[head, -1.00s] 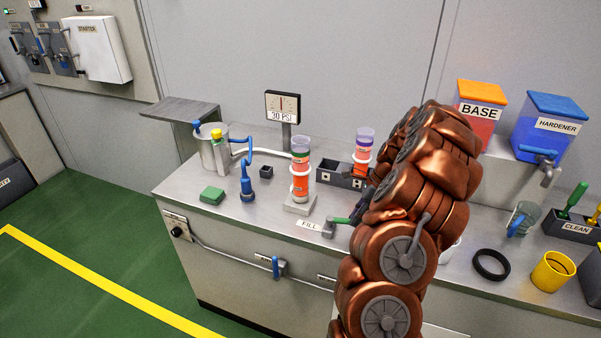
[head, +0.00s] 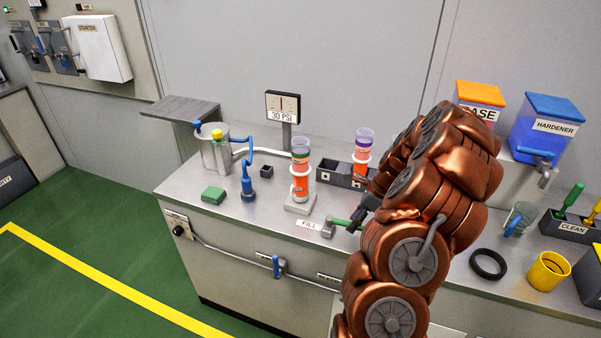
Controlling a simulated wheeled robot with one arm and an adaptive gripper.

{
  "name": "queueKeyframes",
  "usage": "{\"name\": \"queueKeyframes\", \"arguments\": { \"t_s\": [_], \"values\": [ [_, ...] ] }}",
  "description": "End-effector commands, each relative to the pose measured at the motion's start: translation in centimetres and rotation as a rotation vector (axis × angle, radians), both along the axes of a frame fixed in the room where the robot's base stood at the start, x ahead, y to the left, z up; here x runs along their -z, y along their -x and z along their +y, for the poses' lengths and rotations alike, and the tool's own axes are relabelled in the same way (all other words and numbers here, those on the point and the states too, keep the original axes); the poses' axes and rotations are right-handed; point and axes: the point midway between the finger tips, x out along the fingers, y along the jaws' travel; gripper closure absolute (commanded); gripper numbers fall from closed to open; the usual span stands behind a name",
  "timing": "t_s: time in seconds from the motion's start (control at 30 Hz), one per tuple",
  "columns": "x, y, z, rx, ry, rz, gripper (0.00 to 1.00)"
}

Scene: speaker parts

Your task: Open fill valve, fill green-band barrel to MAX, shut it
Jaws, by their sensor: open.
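The green-band barrel (head: 300,182) stands upright in a holder on a small grey block on the bench. It is clear, with orange material inside and a green band near its top. I cannot read a MAX mark at this size. The fill valve (head: 328,229) is a grey fitting behind the FILL label (head: 309,225), with a green handle (head: 341,222) pointing right. My gripper (head: 359,212) is open just right of the handle, partly hidden by my arm. I cannot tell whether it touches the handle.
A second barrel with a purple band (head: 363,146) stands in a dark rack (head: 336,174) behind my gripper. The BASE tank (head: 480,97), HARDENER tank (head: 548,128) and black ring (head: 488,264) are right.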

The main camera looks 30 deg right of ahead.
Motion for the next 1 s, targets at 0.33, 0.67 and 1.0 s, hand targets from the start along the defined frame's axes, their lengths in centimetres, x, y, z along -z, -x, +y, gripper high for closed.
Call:
{"name": "queueKeyframes", "arguments": {
  "t_s": [0.33,0.67,1.0],
  "values": [
    [0.0,0.5,-0.4,0.000,0.001,0.000,0.51],
    [0.0,1.7,-1.4,0.001,0.000,-0.001,0.51],
    [0.0,3.0,-2.4,0.000,-0.001,0.000,0.51]
  ]
}}
